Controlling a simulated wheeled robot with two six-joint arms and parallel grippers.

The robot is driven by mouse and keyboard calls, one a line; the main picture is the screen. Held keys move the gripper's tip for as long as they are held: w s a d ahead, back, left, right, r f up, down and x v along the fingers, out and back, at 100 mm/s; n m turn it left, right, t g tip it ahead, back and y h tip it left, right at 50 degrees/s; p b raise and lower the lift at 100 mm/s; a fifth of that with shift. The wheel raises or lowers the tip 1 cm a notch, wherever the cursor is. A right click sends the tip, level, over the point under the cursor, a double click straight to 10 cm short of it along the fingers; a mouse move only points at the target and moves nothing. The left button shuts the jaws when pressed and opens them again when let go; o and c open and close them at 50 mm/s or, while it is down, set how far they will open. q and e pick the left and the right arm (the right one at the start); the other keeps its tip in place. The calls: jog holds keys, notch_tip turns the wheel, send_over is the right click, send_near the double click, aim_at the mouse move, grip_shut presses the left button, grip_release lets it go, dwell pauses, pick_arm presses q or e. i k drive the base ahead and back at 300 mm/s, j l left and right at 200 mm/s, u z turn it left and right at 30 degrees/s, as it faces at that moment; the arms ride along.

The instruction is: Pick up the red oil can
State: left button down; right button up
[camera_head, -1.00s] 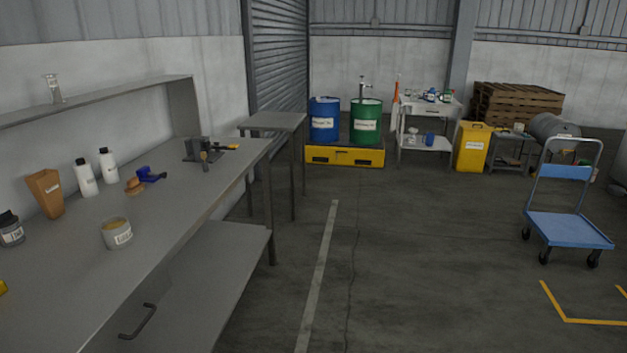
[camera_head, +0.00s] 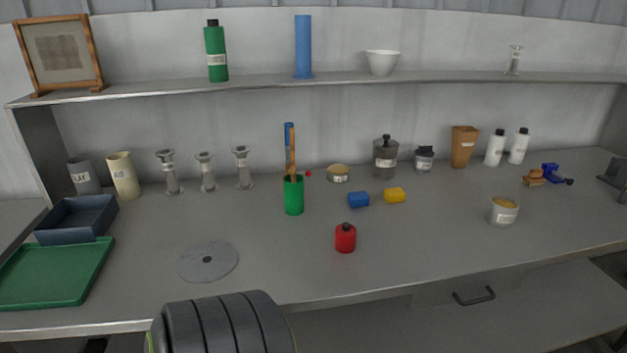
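A small red can (camera_head: 345,238) with a dark cap stands upright on the grey workbench (camera_head: 290,265), near the middle of its front part. It stands apart from the other things and nothing covers it. Neither of my grippers is in view.
Behind the can are a green cup (camera_head: 294,197) with tools, a blue block (camera_head: 358,200) and a yellow block (camera_head: 394,195). A grey disc (camera_head: 208,261) and a green tray (camera_head: 55,274) lie to the left. A labelled tin (camera_head: 503,212) is to the right. A shelf (camera_head: 450,79) runs above.

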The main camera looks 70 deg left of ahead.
aim_at(346, 233)
jog(key=u, duration=1.9)
jog(key=i+l+u, duration=0.1)
jog(key=l+u, duration=0.2)
jog(key=u, duration=0.15)
jog(key=l+u, duration=0.35)
jog(key=u, duration=0.15)
